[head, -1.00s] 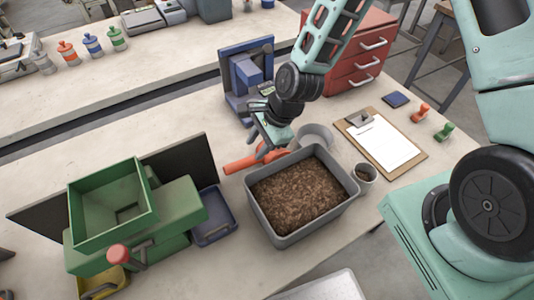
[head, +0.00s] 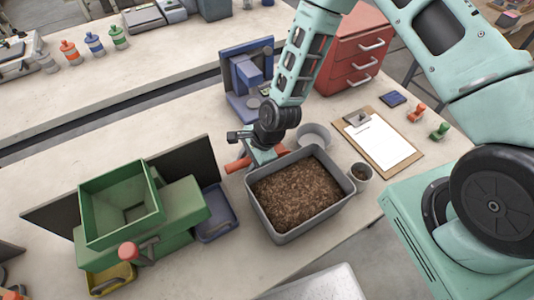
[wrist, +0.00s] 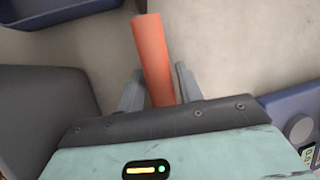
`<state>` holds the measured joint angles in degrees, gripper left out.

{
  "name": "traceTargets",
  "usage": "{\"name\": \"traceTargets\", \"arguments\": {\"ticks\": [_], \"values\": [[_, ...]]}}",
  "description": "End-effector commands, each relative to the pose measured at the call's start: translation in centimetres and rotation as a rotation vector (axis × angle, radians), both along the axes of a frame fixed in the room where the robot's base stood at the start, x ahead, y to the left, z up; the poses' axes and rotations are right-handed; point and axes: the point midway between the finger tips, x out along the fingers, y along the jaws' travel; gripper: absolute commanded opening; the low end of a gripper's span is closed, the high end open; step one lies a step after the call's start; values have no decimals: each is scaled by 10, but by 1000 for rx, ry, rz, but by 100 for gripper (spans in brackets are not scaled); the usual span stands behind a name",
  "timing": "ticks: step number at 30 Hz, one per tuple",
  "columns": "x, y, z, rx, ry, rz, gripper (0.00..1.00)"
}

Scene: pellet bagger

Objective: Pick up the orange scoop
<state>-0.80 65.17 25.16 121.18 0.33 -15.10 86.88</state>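The orange scoop (head: 238,164) lies on the bench just behind the grey tub (head: 292,236). In the head view my gripper (head: 262,158) is down over it and hides its middle. In the wrist view the scoop's orange handle (wrist: 153,60) runs between my two fingers (wrist: 160,88). The fingers stand apart on either side of it, with a narrow gap showing at the right finger. The scoop's far end is hidden by my gripper.
The tub is full of brown pellets. A blue device (head: 243,75) stands behind my gripper, a round grey bowl (head: 314,133) to its right. The green hopper (head: 120,205) and a blue tray (head: 214,216) are to the left. A clipboard (head: 378,142) lies at right.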

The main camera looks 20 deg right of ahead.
Motion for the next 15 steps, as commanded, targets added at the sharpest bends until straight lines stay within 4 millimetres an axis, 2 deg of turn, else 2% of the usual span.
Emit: {"name": "traceTargets", "arguments": {"ticks": [2,4,6,7,15], "values": [[0,0,0,0,0,0,36],[0,0,0,0,0,0,22],[0,0,0,0,0,0,2],[0,0,0,0,0,0,0],[0,0,1,0,0,0,0]]}}
